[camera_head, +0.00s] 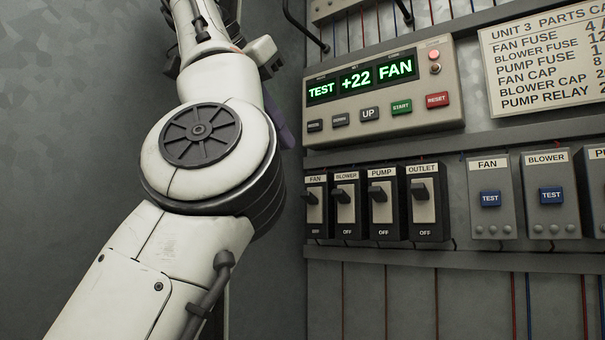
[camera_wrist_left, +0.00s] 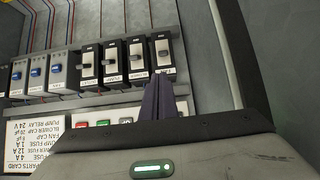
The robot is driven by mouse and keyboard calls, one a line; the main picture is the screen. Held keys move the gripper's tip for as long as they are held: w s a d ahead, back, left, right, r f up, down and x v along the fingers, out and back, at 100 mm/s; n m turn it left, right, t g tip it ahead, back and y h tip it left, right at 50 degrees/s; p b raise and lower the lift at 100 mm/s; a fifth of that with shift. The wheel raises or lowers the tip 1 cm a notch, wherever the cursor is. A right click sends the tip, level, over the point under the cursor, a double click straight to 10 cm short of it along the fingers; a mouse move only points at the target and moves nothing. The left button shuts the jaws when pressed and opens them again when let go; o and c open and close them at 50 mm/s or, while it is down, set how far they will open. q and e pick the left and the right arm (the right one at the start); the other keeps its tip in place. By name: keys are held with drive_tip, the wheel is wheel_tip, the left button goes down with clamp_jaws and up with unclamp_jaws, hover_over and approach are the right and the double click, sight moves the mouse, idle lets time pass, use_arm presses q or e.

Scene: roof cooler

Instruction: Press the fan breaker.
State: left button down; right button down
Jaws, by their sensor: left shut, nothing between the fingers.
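The fan breaker (camera_head: 316,212) is the leftmost of a row of black breakers in the head view, with a FAN label above and a pale face with a dark lever. In the upside-down left wrist view it is the rightmost breaker (camera_wrist_left: 165,53). My left gripper (camera_wrist_left: 160,80) is shut and empty; its dark purple fingers point at the lower part of that breaker in the picture and overlap it. I cannot tell if they touch. In the head view my arm hides most of the gripper; only a purple sliver shows. My right gripper is not in view.
The blower (camera_head: 346,210), pump (camera_head: 381,212) and outlet (camera_head: 427,213) breakers stand close beside it. Above is a control panel (camera_head: 385,88) reading TEST +22 FAN, with several buttons. Grey modules with blue TEST buttons (camera_head: 490,198) and a parts card (camera_head: 550,60) are to the right.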

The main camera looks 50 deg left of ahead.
sight(310, 198)
use_arm(q)
drive_tip(key=x, duration=1)
drive_tip(key=shift+a, duration=0.1)
